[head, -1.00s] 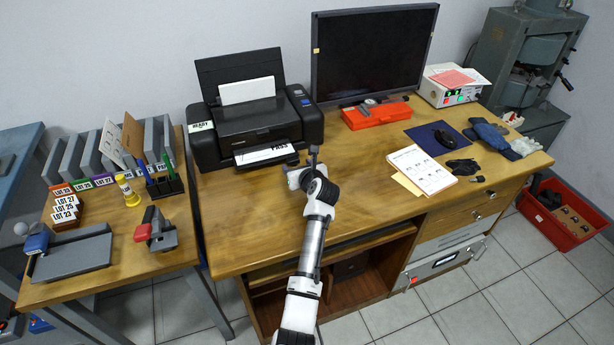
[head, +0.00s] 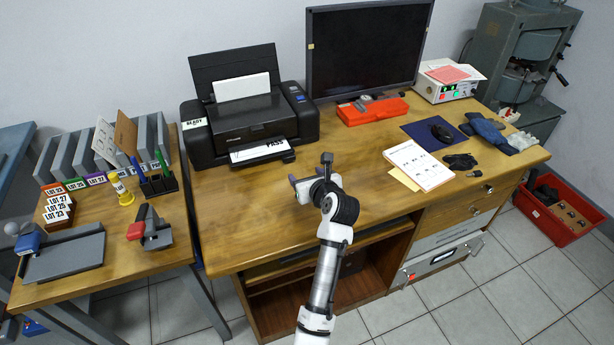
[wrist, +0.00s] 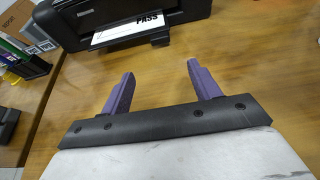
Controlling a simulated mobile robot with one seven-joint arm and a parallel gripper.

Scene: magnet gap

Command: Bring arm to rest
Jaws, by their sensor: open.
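In the head view my gripper (head: 307,182) is above the front middle of the wooden desk (head: 240,225), in front of the printer. The black printer (head: 245,122) stands at the back left of the desk. A printed sheet marked PASS (head: 259,149) lies in its front tray, and the sheet also shows at the top of the wrist view (wrist: 128,28). My gripper is apart from both.
A side table at left holds grey upright folders (head: 62,158), a yellow stamp (head: 121,188), a pen holder (head: 158,184) and a red-handled stapler (head: 148,228). A monitor (head: 368,48), orange case (head: 372,110) and papers (head: 421,164) stand at right. A red crate (head: 560,215) is on the floor.

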